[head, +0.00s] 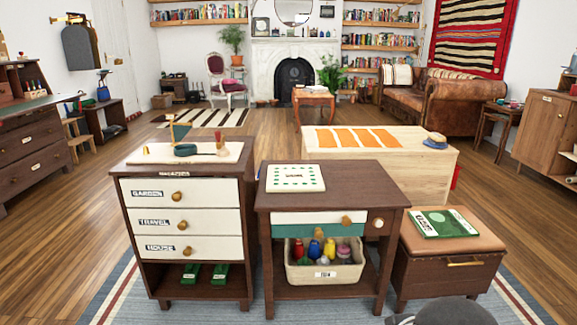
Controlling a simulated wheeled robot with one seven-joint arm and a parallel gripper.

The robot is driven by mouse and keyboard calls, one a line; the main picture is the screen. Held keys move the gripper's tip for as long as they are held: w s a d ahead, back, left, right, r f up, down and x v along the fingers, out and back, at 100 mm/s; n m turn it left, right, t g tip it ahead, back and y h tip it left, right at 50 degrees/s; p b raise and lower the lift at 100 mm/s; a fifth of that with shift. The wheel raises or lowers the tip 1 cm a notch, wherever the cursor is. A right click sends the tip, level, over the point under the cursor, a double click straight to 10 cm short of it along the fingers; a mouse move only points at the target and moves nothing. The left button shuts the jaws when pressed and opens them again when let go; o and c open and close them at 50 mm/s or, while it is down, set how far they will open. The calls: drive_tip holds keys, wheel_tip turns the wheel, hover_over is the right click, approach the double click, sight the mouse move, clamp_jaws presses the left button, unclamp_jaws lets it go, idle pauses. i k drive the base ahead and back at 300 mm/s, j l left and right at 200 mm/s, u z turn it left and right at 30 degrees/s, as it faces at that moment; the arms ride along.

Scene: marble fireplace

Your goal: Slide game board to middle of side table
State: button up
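The game board (295,178), a flat white panel with green marks around its border and small dark lettering in the middle, lies flat on the side table (352,187). It sits toward the left and back of the dark wooden top, close to the left edge. The right part of the top is bare. My gripper is not in view; only a rounded dark grey part, likely of my arm, shows at the bottom edge right of centre.
A labelled drawer cabinet (185,166) stands just left of the side table, with a tray of items on top. An ottoman (450,262) with a green box (446,222) stands right. A pale wooden chest (432,177) is behind. A basket (324,272) sits on the table's lower shelf.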

sight(292, 178)
drive_tip(key=i+l+u, duration=0.25)
drive_tip(key=i, duration=0.45)
drive_tip(key=i+l+u, duration=0.25)
drive_tip(key=i, duration=0.4)
drive_tip(key=i+l+u, duration=0.25)
drive_tip(key=i+l, duration=0.3)
drive_tip(key=i, duration=0.05)
